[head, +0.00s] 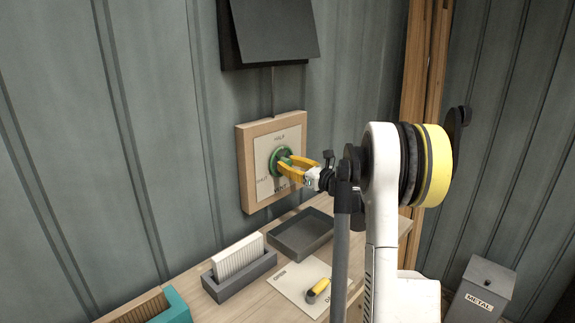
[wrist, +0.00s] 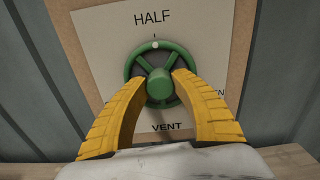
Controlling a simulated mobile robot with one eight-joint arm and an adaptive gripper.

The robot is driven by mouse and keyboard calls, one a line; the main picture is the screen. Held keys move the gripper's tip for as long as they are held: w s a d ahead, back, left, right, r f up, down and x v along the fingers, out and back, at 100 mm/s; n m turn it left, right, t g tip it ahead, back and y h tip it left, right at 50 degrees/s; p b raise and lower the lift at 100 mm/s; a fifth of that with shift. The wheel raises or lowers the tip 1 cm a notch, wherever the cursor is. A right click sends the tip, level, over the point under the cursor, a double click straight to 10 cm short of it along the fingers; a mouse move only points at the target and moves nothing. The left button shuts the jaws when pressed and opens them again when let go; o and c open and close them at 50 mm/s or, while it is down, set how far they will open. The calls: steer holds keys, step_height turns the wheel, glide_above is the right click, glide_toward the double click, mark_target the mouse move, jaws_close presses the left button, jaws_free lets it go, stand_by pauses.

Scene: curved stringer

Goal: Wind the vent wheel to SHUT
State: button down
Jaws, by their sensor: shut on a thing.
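The green vent wheel (wrist: 160,86) sits on a pale plate lettered HALF above and VENT below. A white mark (wrist: 155,44) on the rim's top lies under HALF. The head view also shows my gripper (head: 287,167) at the wheel. The lettering at the plate's right is partly hidden by a finger.
A dark hood (head: 270,30) juts from the wall above the panel. A METAL bin (head: 482,292) stands right.

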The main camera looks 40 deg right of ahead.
steer(key=shift+f+n+b, duration=0.1)
steer(key=shift+n+b, duration=0.2)
steer(key=shift+b, duration=0.05)
steer(key=n+b, duration=0.2)
steer(key=shift+f+n+b, duration=0.1)
steer(key=shift+n+b, duration=0.2)
steer(key=shift+b, duration=0.05)
steer(key=n+b, duration=0.2)
steer(key=n, duration=0.1)
steer(key=shift+n+b, duration=0.3)
steer(key=shift+b, duration=0.05)
steer(key=n+b, duration=0.2)
steer(key=n, duration=0.1)
steer(key=shift+n, duration=0.3)
steer(key=n+b, duration=0.2)
steer(key=n, duration=0.2)
steer(key=n+b, duration=0.2)
steer(key=n, duration=0.3)
steer(key=shift+n+b, duration=0.5)
steer(key=shift+n, duration=1.8)
